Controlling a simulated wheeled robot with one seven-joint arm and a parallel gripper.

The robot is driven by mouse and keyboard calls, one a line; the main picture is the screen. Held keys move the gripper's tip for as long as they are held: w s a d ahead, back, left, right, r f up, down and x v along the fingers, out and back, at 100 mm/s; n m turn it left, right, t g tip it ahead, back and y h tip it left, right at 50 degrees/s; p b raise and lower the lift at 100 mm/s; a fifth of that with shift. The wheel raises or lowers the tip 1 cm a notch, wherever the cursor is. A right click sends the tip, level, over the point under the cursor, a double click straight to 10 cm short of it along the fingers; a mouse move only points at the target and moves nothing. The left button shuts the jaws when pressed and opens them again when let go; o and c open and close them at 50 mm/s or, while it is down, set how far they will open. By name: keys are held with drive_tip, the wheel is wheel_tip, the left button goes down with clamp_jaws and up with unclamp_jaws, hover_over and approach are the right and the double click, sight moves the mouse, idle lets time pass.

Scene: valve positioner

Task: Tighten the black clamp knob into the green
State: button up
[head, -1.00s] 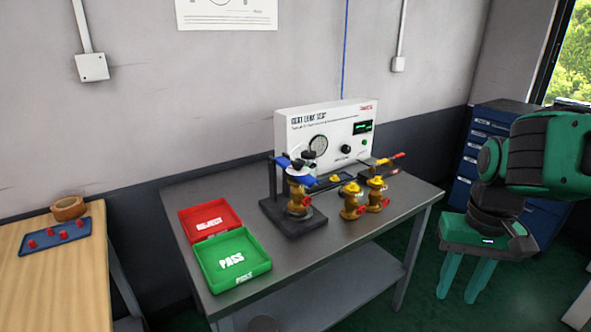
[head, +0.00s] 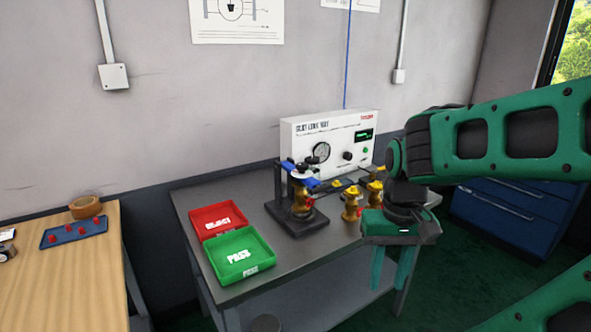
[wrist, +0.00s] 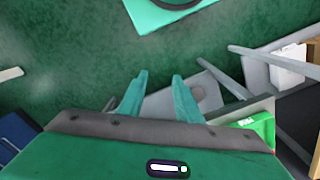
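The clamp fixture (head: 298,225) stands on the grey bench, with a yellow valve (head: 301,198) upright in it. Above the valve are a blue clamp bar (head: 287,166) and a small dark knob (head: 307,159) over a pale disc (head: 302,171). These are too small to make out any green zone. My gripper (head: 388,284) hangs fingers down in front of the bench's right part, apart from the fixture and holding nothing. In the wrist view my gripper (wrist: 159,80) shows two spread fingers with only floor and bench frame beyond them.
A white tester (head: 340,135) with a round gauge (head: 321,152) stands behind the fixture. Two loose yellow valves (head: 351,204) (head: 375,188) stand between fixture and my arm. Red REJECT tray (head: 207,230) and green PASS tray (head: 237,272) lie left. A wooden table (head: 75,275) is further left.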

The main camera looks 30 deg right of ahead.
drive_tip(key=shift+o, duration=1.2)
drive_tip(key=o, duration=0.3)
drive_tip(key=shift+s+r, duration=0.15)
drive_tip(key=shift+s, duration=0.25)
drive_tip(key=w+d+f+n+h, duration=0.2)
drive_tip(key=w+d+f+n, duration=0.1)
drive_tip(key=w+f+n, duration=0.25)
drive_tip(key=w+d+f+n+h, duration=0.1)
drive_tip(key=w+d+f+n, duration=0.25)
drive_tip(key=w, duration=0.35)
drive_tip(key=n+t+h, duration=1.1)
drive_tip(key=n+t, duration=0.1)
drive_tip(key=n, duration=1.1)
approach(300, 169)
drive_tip(key=x, duration=1.2)
drive_tip(key=shift+w+d, duration=0.1)
drive_tip(key=shift+w, duration=0.05)
